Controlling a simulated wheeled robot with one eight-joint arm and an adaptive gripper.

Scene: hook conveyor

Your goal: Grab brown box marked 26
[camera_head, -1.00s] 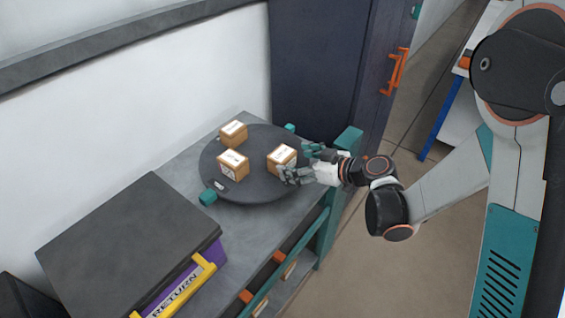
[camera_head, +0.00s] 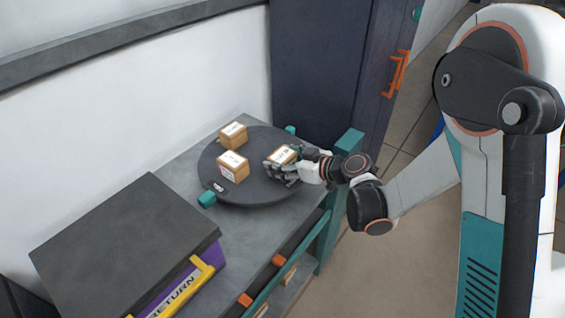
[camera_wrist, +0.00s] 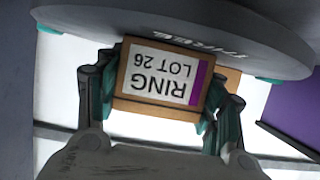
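The brown box marked "RING LOT 26" (camera_wrist: 160,77) fills the middle of the wrist view, its white label with a purple edge upside down. It also shows in the head view (camera_head: 281,154) at the right side of the dark round turntable (camera_head: 262,196). My gripper (camera_wrist: 163,100) has its teal-padded fingers on both sides of this box, very close to or against it. In the head view my gripper (camera_head: 283,166) partly hides the box's front. Whether the fingers press on it cannot be told. The box appears to rest on the turntable.
Two other brown boxes, one at the back (camera_head: 233,135) and one at the front left (camera_head: 232,166), stand on the turntable. A purple bin marked RETURN (camera_head: 180,290) with a dark lid is at the front left. A teal post (camera_head: 348,141) stands near my wrist.

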